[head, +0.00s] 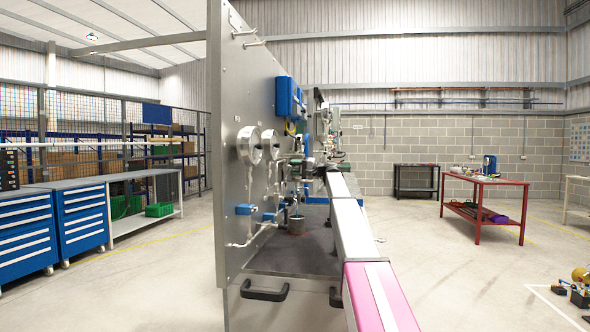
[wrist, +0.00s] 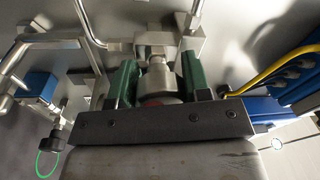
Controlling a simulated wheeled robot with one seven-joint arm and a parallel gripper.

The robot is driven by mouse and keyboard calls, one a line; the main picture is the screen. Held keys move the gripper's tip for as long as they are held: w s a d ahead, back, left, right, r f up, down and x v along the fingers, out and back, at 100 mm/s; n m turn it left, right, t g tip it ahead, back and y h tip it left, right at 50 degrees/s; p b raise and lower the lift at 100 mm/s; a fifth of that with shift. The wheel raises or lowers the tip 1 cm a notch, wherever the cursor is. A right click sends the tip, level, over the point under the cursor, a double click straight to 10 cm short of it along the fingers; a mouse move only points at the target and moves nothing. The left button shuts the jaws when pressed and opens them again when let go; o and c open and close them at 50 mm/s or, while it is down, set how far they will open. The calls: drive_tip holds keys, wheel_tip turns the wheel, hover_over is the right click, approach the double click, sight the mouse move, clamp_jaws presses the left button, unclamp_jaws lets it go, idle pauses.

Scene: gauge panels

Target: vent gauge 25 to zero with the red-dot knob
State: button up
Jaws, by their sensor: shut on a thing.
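In the wrist view my gripper (wrist: 159,76) has its two green fingers on either side of a round metal knob (wrist: 162,82), shut on it. A reddish patch shows at the knob's near end, partly hidden by the gripper body. The knob sits on a metal valve block with pipes. In the head view two round gauges, a nearer one (head: 249,145) and a farther one (head: 272,146), stand on the grey panel (head: 238,90). They are seen almost edge-on, so their labels and needles cannot be read. My gripper there is small and crowded among fittings.
Blue valve handles (head: 245,209) and thin pipes stick out from the panel. A blue box (head: 288,97) is mounted higher up. In the wrist view a yellow hose (wrist: 268,74) runs close at the right. A red table (head: 485,181) stands far right, with open floor before it.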

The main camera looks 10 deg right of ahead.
drive_tip(key=shift+n, duration=1.1)
drive_tip(key=shift+f, duration=0.1)
drive_tip(key=o, duration=0.9)
drive_tip(key=v, duration=1)
drive_tip(key=shift+s+d, duration=0.1)
drive_tip(key=shift+d, duration=0.3)
drive_tip(key=shift+d, duration=0.15)
